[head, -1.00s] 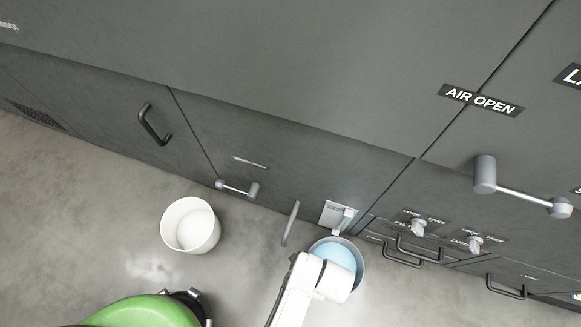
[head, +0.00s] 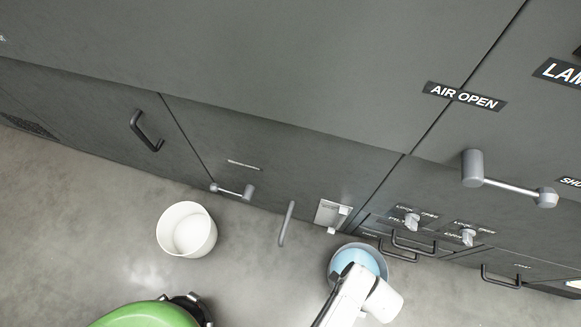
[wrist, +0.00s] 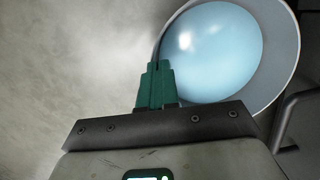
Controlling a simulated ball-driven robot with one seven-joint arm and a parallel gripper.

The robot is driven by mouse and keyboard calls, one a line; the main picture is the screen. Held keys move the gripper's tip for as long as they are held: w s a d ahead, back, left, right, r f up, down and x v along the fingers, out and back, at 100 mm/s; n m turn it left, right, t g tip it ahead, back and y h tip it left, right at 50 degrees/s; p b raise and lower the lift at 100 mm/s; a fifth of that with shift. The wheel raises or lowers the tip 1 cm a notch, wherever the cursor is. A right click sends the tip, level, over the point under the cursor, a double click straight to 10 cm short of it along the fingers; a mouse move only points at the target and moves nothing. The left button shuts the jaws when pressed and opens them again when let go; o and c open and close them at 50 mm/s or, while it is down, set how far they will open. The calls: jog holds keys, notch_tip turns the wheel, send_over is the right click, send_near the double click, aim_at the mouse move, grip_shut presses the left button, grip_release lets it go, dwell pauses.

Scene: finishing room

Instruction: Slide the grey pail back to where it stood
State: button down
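The grey pail (head: 330,266) stands upright on the floor close to the cabinet front, with pale blue liquid inside. My arm partly covers its near side in the head view. In the wrist view the pail (wrist: 289,62) fills the upper right. My gripper (wrist: 157,66) has its green fingers together, at the pail's left side and overlapping its rim in the picture. I cannot tell whether they touch the wall. The fingertips are hidden in the head view.
A white pail (head: 187,230) stands on the floor to the left. A small wall fitting (head: 332,213) is just left of and above the grey pail. Cabinet handles (head: 418,243) stick out to its right. A green rounded object (head: 148,315) is at bottom left. Floor between the pails is clear.

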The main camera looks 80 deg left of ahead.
jog(key=shift+s+d+f, duration=0.25)
jog(key=shift+s+f, duration=0.2)
jog(key=shift+s, duration=0.05)
jog(key=shift+r+p, duration=0.85)
jog(key=shift+p, duration=0.1)
